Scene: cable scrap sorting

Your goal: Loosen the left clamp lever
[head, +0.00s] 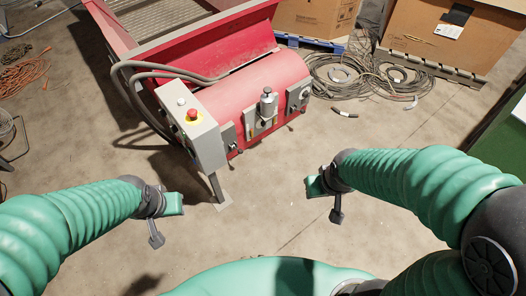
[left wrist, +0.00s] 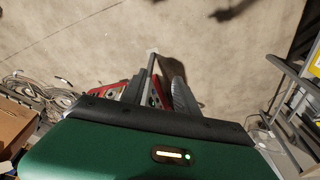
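The red machine (head: 262,88) stands at the top centre in the head view. On its front, a left grey clamp plate (head: 228,133) has a small dark lever (head: 233,149) low on it, beside the control box (head: 197,125). A right grey plate (head: 299,94) has a dark round fitting. My left gripper (head: 170,205) is below and left of the machine, apart from it. My right gripper (head: 318,186) is below and right, also apart. Neither seems to hold anything. In the left wrist view, the green housing hides much.
The control box carries a red button (head: 192,114) on yellow. A silver cylinder fitting (head: 267,104) stands at the machine's front centre. Thick hoses (head: 140,78) run at its left. Cable coils (head: 345,72) and cardboard boxes (head: 440,35) lie behind right. Floor (head: 255,225) between my arms is clear.

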